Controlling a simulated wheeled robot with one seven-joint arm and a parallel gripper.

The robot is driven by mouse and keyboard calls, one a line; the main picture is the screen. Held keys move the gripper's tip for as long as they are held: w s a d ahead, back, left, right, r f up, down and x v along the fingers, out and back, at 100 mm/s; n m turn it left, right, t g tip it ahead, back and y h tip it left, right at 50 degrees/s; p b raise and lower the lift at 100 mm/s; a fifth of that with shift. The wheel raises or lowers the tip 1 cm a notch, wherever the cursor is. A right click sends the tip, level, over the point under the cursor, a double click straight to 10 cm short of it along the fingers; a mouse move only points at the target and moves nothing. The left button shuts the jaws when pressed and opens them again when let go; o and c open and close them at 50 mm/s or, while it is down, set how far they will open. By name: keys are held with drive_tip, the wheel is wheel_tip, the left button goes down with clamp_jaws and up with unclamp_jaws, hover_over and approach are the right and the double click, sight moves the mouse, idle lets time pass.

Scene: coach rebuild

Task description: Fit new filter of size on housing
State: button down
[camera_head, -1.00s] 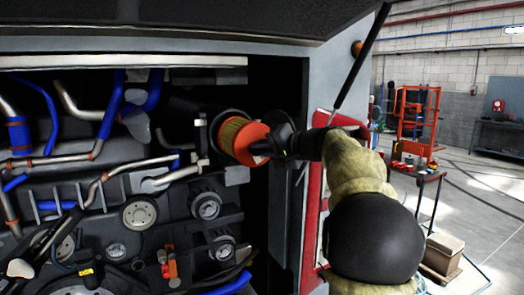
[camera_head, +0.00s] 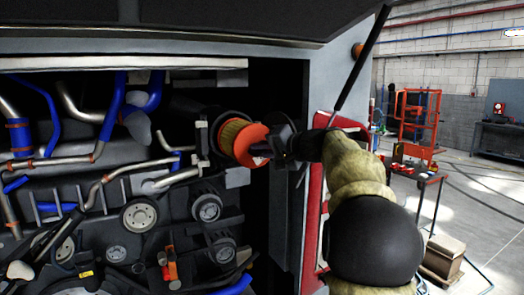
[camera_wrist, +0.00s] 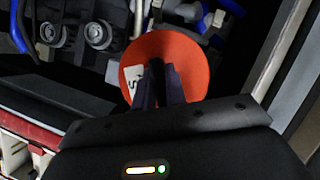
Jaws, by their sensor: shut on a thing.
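A filter (camera_head: 234,140) with a yellow-brown pleated body and an orange end cap is in the engine bay, at its right side. My gripper (camera_head: 268,148) is shut on the orange end of the filter. The filter's far end sits at a dark round housing (camera_head: 213,127); I cannot tell whether it is fully seated. In the wrist view the orange end cap (camera_wrist: 190,62) faces the camera, with a white label showing part of a letter, perhaps an S. My fingers (camera_wrist: 163,85) cover the cap's middle, and the housing is hidden behind it.
Pipes, blue hoses and pulleys (camera_head: 139,215) fill the bay to the left. The bay's grey side panel (camera_head: 292,160) stands close to my arm on the right. A table (camera_head: 415,175), an orange rack (camera_head: 416,118) and a cardboard box (camera_head: 445,252) stand farther right.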

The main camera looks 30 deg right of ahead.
drive_tip(key=shift+w+a+p, duration=0.15)
drive_tip(key=shift+w+p, duration=0.25)
drive_tip(key=shift+w, duration=0.8)
drive_tip(key=shift+w+r, duration=0.1)
drive_tip(key=shift+w, duration=0.25)
drive_tip(key=shift+w+p, duration=0.1)
drive_tip(key=shift+p, duration=0.2)
drive_tip(key=shift+w, duration=0.4)
drive_tip(key=shift+s, duration=0.1)
drive_tip(key=shift+w, duration=0.2)
